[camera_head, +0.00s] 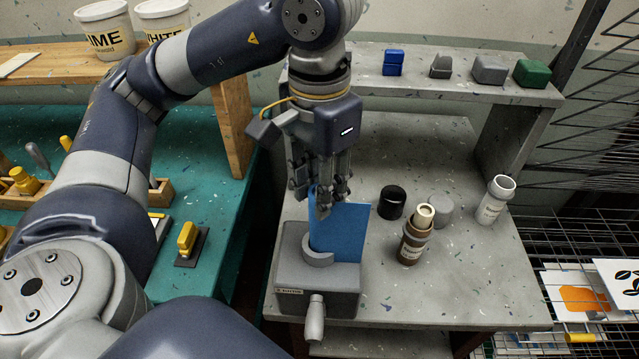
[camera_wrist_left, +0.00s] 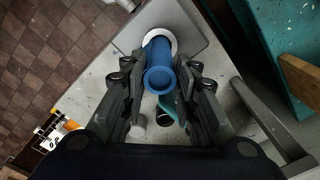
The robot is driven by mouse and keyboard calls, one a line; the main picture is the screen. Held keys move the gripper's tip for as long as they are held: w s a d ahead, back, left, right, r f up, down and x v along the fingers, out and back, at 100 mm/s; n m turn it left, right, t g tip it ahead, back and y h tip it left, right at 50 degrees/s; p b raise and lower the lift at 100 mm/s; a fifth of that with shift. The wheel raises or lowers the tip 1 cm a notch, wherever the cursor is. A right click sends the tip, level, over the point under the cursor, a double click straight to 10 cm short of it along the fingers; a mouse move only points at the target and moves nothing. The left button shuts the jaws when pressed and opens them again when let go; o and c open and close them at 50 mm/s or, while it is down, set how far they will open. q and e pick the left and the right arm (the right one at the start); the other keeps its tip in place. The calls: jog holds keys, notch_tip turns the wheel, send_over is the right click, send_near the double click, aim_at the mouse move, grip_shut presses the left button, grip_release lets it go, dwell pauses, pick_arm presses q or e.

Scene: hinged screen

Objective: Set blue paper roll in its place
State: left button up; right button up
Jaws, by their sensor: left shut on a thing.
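The blue paper roll (camera_head: 338,238) stands upright on a grey block (camera_head: 312,283) with a light handle at its front. Its lower end is at a curved grey lip (camera_head: 317,258), and a loose blue sheet reaches right from it. My left gripper (camera_head: 325,192) comes from above and is shut on the upper part of the roll. In the left wrist view the roll (camera_wrist_left: 159,66) shows end-on between the fingers of my left gripper (camera_wrist_left: 158,76), with a pale ring (camera_wrist_left: 172,36) beyond it. Whether the roll rests fully on the block is hidden. My right gripper is not in view.
On the grey table (camera_head: 440,300) stand a brown tube (camera_head: 410,248), a black cap (camera_head: 391,203), a grey lump (camera_head: 440,207) and a white tube (camera_head: 493,202). A rear shelf (camera_head: 440,85) holds small blocks. A wire rack (camera_head: 590,235) stands right.

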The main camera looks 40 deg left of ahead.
pick_arm(q)
jog(key=o, duration=1.1)
jog(key=shift+r, duration=5.95)
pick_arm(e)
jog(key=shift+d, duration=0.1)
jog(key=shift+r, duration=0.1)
